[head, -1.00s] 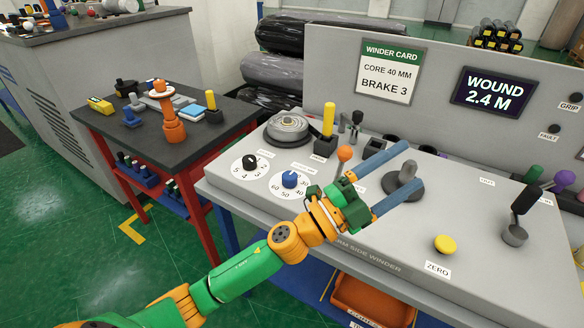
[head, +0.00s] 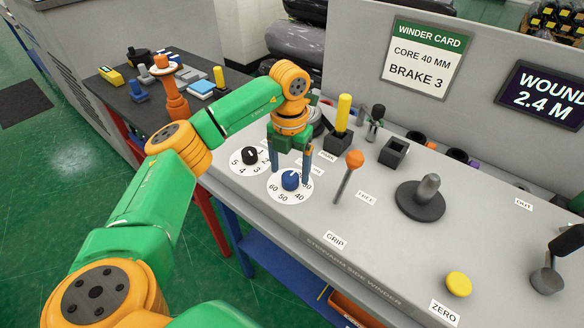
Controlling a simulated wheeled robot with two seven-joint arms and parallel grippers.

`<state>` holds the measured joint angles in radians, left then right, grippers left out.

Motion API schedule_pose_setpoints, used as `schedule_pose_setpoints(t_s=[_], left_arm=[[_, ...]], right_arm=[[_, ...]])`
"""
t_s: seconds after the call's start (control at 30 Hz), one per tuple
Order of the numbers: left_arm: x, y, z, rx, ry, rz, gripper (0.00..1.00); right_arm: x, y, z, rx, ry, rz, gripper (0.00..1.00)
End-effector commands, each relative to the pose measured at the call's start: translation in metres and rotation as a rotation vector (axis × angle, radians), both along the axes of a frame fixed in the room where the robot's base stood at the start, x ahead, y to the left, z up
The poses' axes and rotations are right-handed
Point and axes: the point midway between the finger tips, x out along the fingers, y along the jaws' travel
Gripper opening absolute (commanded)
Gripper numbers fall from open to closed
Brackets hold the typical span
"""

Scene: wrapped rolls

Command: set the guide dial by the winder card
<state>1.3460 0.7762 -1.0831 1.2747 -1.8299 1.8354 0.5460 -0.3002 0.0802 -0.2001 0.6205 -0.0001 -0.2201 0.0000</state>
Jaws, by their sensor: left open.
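The winder card (head: 421,62) stands upright on the back panel and reads CORE 40 MM, BRAKE 3. A blue-knobbed dial (head: 291,180) on the grey bench has a white face, with 40, 50 and 60 readable around it. A black-knobbed dial (head: 249,156) numbered up to 5 sits to its left. The dials' name labels are mostly hidden. My left gripper (head: 290,174) is open and points down, its two fingers on either side of the blue knob. I cannot tell whether they touch it. My right gripper is out of view.
An orange-knobbed lever (head: 354,159) stands just right of my left gripper, between the GRIP and FREE labels. A yellow-topped lever (head: 343,112) is behind it. A grey round knob (head: 425,195) and a yellow ZERO button (head: 458,284) are further right.

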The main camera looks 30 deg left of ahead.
Motion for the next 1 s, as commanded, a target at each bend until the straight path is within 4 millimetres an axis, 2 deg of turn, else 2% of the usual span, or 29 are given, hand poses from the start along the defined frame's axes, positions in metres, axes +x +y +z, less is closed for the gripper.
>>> schedule_pose_setpoints(t_s=[0.13, 0.33, 0.37, 0.6, 0.67, 1.0], left_arm=[[0.000, 0.000, -0.014, -0.001, 0.000, -0.001, 0.81], [0.000, -0.001, -0.015, -0.002, -0.002, -0.003, 0.81], [0.000, -0.001, -0.015, -0.003, -0.002, -0.003, 0.79], [0.000, -0.001, -0.015, -0.003, -0.002, -0.003, 0.14], [0.000, -0.001, -0.015, -0.003, -0.002, -0.003, 0.00], [0.000, -0.001, -0.015, -0.004, -0.002, -0.063, 0.00]], right_arm=[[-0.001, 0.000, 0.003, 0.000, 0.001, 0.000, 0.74], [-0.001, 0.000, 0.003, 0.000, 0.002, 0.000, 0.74], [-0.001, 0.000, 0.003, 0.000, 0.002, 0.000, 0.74], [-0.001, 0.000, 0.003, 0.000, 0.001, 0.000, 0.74], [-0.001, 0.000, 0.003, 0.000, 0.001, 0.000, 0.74], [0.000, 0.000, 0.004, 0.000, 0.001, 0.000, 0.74]])
